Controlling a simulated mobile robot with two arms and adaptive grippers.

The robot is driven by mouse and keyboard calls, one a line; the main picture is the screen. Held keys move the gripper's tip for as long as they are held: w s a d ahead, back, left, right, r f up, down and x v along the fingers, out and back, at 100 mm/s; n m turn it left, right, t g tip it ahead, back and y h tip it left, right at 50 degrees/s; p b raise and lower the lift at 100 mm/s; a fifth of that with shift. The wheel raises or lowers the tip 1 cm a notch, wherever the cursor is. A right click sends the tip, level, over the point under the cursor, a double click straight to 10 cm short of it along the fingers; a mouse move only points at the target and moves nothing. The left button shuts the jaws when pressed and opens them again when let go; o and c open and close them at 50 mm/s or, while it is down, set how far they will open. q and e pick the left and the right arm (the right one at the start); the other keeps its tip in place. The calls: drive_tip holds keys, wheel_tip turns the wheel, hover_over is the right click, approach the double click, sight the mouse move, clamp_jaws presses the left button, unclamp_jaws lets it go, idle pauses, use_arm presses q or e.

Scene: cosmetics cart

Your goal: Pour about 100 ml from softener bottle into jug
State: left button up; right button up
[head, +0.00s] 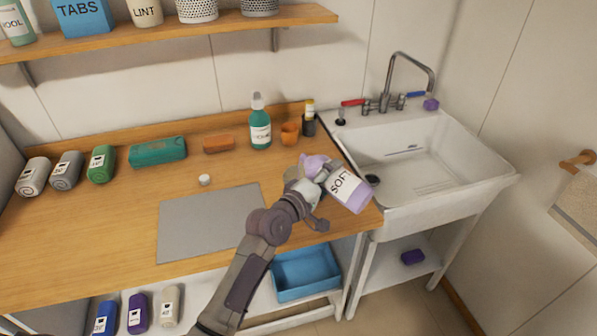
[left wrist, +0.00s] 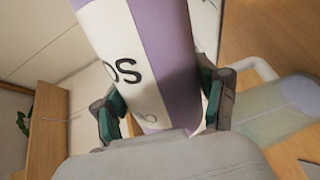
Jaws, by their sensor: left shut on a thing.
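The softener bottle (head: 350,190), pale purple with a white label, is tilted in my left gripper (head: 323,180) above the counter's right front. Its lower body points down to the right. In the left wrist view the two fingers (left wrist: 165,105) close on both sides of the bottle (left wrist: 135,50). A translucent jug (left wrist: 265,115) with a pale handle stands beside the bottle there, with a purplish patch in it. In the head view a purple rounded part shows behind the gripper; I cannot tell whether it is bottle or jug. The bottle's mouth is not clear.
A green bottle (head: 260,125), orange cup (head: 290,133) and sponge (head: 219,144) stand at the back. The sink (head: 480,165) is right. A blue bin (head: 305,280) sits below.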

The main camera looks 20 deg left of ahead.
use_arm(q)
drive_tip(key=shift+r+n+p, duration=0.7)
drive_tip(key=shift+r+p, duration=0.05)
drive_tip(key=shift+p, duration=0.2)
idle(1.4)
drive_tip(key=shift+n, duration=0.3)
idle(1.2)
